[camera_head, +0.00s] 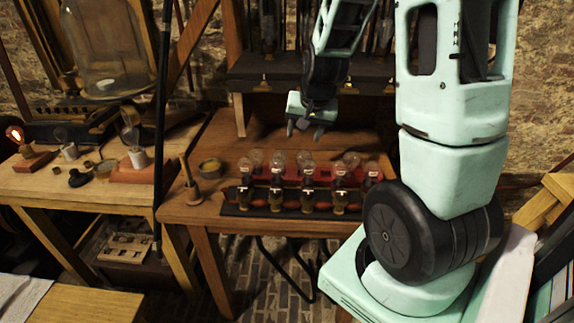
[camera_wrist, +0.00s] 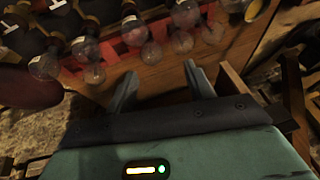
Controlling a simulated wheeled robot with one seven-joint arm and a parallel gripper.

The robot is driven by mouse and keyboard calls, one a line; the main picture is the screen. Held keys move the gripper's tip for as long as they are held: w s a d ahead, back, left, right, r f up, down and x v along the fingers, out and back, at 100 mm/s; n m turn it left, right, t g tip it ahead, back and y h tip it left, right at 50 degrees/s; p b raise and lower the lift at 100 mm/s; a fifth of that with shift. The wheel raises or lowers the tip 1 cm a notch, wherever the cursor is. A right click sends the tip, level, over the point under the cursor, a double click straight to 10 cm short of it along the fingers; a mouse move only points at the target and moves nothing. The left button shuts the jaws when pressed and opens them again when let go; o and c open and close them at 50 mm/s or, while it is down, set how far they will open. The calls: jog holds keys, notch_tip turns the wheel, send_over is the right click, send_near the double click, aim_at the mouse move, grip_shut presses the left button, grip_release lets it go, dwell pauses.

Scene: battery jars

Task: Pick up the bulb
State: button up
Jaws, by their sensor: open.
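Several clear glass bulbs stand in two rows in a dark rack with red parts on the wooden table; one front bulb (camera_head: 308,167) is near the middle. In the wrist view, bulbs hang along the top of the picture, one of them (camera_wrist: 85,48) left of centre and another (camera_wrist: 186,14) further right. Which bulb the task means cannot be told. My gripper (camera_head: 304,131) is open and empty, above and behind the rack, apart from the bulbs. Its two fingers show in the wrist view (camera_wrist: 158,88), with bare wood between them.
The rack's dark base (camera_head: 290,212) sits near the front edge of the wooden table (camera_head: 225,135). A wooden-handled tool (camera_head: 190,180) and a small round dish (camera_head: 210,168) stand left of it. A dark shelf (camera_head: 270,75) rises behind. A black pole (camera_head: 162,120) stands left.

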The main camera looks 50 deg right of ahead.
aim_at(305, 154)
jog(key=d, duration=0.1)
jog(key=d+m, duration=0.1)
jog(key=d, duration=0.1)
jog(key=shift+s+f+h, duration=0.1)
jog(key=shift+f+h, duration=0.2)
jog(key=shift+f, duration=0.1)
jog(key=p+x, duration=0.1)
jog(key=x, duration=1)
jog(key=shift+f, duration=0.3)
jog(key=shift+p+x, duration=0.7)
jog(key=shift+x, duration=2.05)
jog(key=c, duration=0.7)
